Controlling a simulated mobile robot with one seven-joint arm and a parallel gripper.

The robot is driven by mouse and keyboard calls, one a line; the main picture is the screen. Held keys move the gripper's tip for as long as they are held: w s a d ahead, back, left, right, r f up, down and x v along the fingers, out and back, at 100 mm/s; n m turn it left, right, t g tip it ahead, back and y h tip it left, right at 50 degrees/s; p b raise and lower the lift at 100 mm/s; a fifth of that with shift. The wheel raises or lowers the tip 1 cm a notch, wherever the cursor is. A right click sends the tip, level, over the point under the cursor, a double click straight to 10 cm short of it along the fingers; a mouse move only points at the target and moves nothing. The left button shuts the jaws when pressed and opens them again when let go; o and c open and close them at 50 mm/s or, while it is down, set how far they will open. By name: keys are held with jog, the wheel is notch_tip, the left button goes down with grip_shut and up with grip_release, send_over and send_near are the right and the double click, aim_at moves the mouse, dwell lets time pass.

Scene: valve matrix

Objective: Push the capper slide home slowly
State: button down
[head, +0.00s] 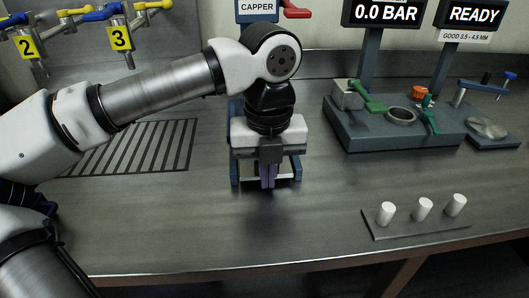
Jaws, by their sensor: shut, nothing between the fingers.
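The capper is a blue frame (235,171) on the steel bench under a sign reading CAPPER (257,7). My arm and gripper cover most of it, so the slide's position cannot be made out. My gripper (267,184) points down in front of the capper with its fingers closed together and nothing between them. I cannot tell whether the fingertips touch the capper. A red handle (296,11) shows beside the sign.
A grey fixture block (375,137) with green clamps and a ring stands at right. Three white cylinders (423,208) stand on a dark tray (390,233) at front right. Yellow tags 2 (27,45) and 3 (120,38) mark valves at upper left. Bench front centre is clear.

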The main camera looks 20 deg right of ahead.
jog(key=shift+w+d, duration=0.35)
jog(key=shift+w, duration=0.85)
jog(key=shift+w+d, duration=0.35)
jog(key=shift+w, duration=0.8)
jog(key=shift+w+d, duration=0.35)
jog(key=shift+w, duration=0.85)
jog(key=shift+w+p, duration=0.25)
jog(key=shift+p, duration=0.05)
jog(key=shift+w+d+p, duration=0.2)
jog(key=shift+w, duration=0.45)
jog(key=shift+w+d+p, duration=0.15)
jog(key=shift+w+d, duration=0.05)
jog(key=shift+w, duration=0.45)
jog(key=shift+s+a+b, duration=0.2)
jog(key=shift+s+b, duration=0.05)
jog(key=shift+s, duration=0.5)
jog(key=shift+s+a+b, duration=0.2)
jog(key=shift+s+b, duration=0.05)
jog(key=shift+s, duration=0.45)
notch_tip(320, 180, up, 8)
jog(key=p, duration=0.5)
jog(key=shift+r+p, duration=0.1)
jog(key=shift+p, duration=0.3)
